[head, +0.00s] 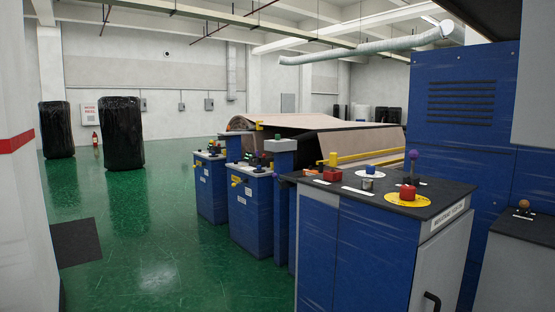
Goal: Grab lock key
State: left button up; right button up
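I cannot pick out a lock key for certain in the head view. The nearest console (385,190) is a blue and grey cabinet with a dark top. On it are a red button (407,191) on a yellow disc, a lever with a purple ball (413,155), a small blue and silver knob (369,170) and a red block (333,175). A small yellow part (236,181) shows on a lower blue cabinet farther back; it is too small to identify. Neither of my grippers is in view.
Lower blue cabinets (250,212) stand left of the console, before a machine with a wide beige roll (310,124). A tall blue cabinet (462,100) stands at right. Black-wrapped rolls (122,134) stand at left. The green floor (150,235) is open, with a dark mat (75,242).

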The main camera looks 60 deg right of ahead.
aim_at(333, 156)
jog(key=z, duration=0.7)
jog(key=i, duration=1.25)
jog(key=z, duration=1.15)
